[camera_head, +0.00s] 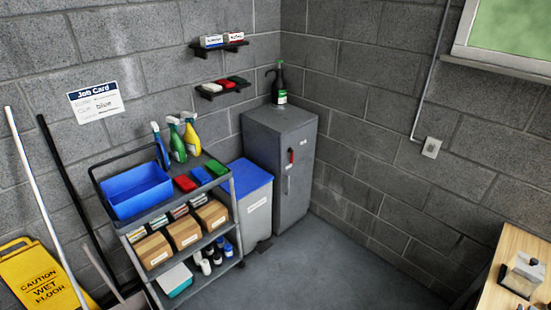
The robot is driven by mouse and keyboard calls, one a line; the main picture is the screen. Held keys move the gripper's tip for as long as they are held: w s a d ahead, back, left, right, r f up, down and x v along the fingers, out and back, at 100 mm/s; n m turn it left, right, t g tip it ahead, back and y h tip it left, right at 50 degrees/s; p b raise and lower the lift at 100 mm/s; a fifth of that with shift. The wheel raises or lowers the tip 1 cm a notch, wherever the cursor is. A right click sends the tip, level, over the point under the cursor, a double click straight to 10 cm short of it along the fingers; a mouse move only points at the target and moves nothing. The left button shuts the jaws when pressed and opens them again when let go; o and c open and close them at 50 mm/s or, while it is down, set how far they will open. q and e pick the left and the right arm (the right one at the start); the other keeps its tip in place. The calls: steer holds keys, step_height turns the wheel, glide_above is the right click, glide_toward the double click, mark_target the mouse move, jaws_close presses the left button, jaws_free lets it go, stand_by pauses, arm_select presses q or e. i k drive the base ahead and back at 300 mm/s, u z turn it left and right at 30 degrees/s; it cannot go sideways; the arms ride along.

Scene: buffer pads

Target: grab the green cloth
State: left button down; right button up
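A folded green cloth (217,167) lies on the top shelf of the grey cart, at its right end. A blue cloth (201,175) lies just left of it, and a red cloth (185,183) lies left of the blue one. The three form a short row, and nothing covers the green one. Neither of my grippers is in view.
The cart's top also holds a blue bin (135,190) and several spray bottles (177,143) behind the cloths. A blue-lidded bin (256,205) and a grey cabinet (290,165) stand right of the cart. A job card (96,102) reads "blue". The floor (330,270) ahead is clear.

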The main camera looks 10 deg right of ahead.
mark_target(212, 166)
steer(key=z, duration=0.55)
steer(key=i, duration=2.25)
steer(key=u, duration=0.3)
